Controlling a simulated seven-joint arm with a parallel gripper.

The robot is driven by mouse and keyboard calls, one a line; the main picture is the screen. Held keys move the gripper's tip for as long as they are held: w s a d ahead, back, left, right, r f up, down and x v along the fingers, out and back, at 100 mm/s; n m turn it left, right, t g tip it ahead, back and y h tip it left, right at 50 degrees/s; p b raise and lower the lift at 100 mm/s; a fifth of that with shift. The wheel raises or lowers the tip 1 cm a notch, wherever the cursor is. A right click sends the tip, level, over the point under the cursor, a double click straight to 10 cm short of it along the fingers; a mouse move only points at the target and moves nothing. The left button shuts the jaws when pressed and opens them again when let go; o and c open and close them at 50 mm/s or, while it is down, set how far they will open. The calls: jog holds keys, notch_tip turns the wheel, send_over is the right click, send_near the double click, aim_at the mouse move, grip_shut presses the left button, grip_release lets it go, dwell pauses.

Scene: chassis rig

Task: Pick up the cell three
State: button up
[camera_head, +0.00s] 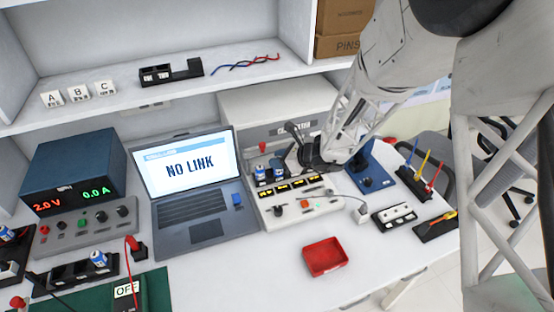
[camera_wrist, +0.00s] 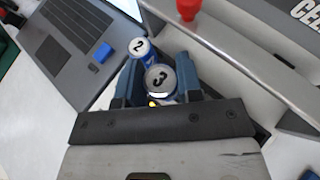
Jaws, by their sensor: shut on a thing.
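Cell three (camera_wrist: 160,82) is a small blue and silver cylinder with a black 3 on its top. In the wrist view my gripper (camera_wrist: 159,85) has one blue finger on each side of it and is shut on it. Cell two (camera_wrist: 139,48), marked 2, stands just beyond it, close to the fingers. In the head view my gripper (camera_head: 297,152) is at the back of the white cell station (camera_head: 300,207), where two blue and white cells show. I cannot tell from these views whether cell three is clear of its slot.
A laptop (camera_head: 203,228) reading NO LINK stands left of the station, and a red tray (camera_head: 323,256) lies in front. A red knob (camera_wrist: 188,8) rises near the fingers in the wrist view. A blue fixture (camera_head: 372,180) is at right. White table around the tray is free.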

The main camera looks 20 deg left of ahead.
jog(key=s+d+r, duration=0.1)
jog(key=s+d, duration=0.8)
jog(key=s, duration=0.2)
jog(key=shift+r, duration=0.2)
dwell(0.5)
jog(key=s+d+f, duration=0.2)
jog(key=s+d, duration=2)
jog(key=shift+d+f, duration=0.15)
jog(key=shift+d, duration=0.15)
jog(key=shift+w+a, duration=0.1)
jog(key=w+a+f, duration=0.1)
jog(key=w+a, duration=0.7)
jog(key=w, duration=0.5)
jog(key=shift+w+f, duration=0.25)
jog(key=shift+a, duration=0.1)
